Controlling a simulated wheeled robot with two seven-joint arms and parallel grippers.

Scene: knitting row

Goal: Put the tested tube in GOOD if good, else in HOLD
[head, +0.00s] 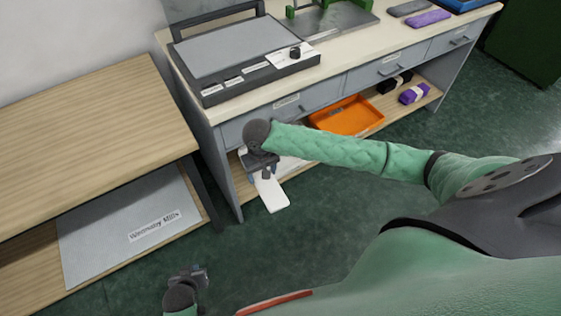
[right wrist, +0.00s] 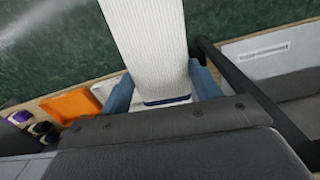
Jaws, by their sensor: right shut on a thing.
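A white ribbed tube (head: 272,194) hangs over the floor in front of the grey workbench. My right gripper (head: 264,177) is shut on its upper end. In the right wrist view the tube (right wrist: 150,45) shows between two blue fingers, with a dark blue band at its held end. My left gripper (head: 187,274) is low at the bottom of the head view, apart from the tube; its finger opening is unclear. An orange tray (head: 345,116) sits on the bench's lower shelf, with a white thing (head: 291,164) beside it, partly hidden by my arm. I read no GOOD or HOLD label.
A grey flat-topped device (head: 240,52) with a knob stands on the workbench (head: 335,66). Black (head: 394,83) and purple (head: 415,94) bundles lie on its lower shelf. A wooden table (head: 90,125) stands at left, with a grey sheet (head: 110,230) beneath. Floor between is clear.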

